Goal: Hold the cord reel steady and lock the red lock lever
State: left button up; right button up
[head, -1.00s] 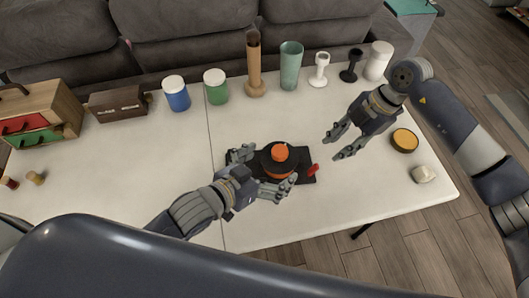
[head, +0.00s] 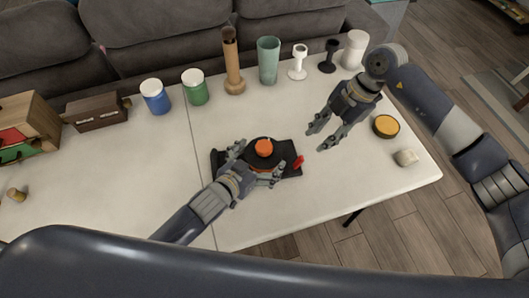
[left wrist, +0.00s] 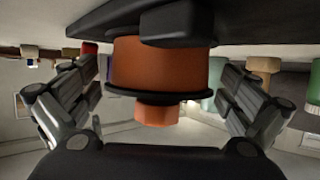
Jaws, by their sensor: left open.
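The cord reel (head: 264,147) has a black round flange with an orange knob on top and sits on a black base plate (head: 220,160) on the white table. In the left wrist view its orange drum (left wrist: 155,68) is between my fingers. My left gripper (head: 258,162) is open, with one finger on each side of the reel; gaps show beside the drum in the wrist view. The red lock lever (head: 298,162) stands up at the right end of the base. My right gripper (head: 318,138) is open and empty, above and right of the lever, apart from it.
A yellow-topped tin (head: 386,126) and a white lump (head: 405,157) lie right. The front of the table (head: 260,220) is clear.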

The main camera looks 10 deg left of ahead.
pick_arm(q)
jog(key=shift+x, duration=1)
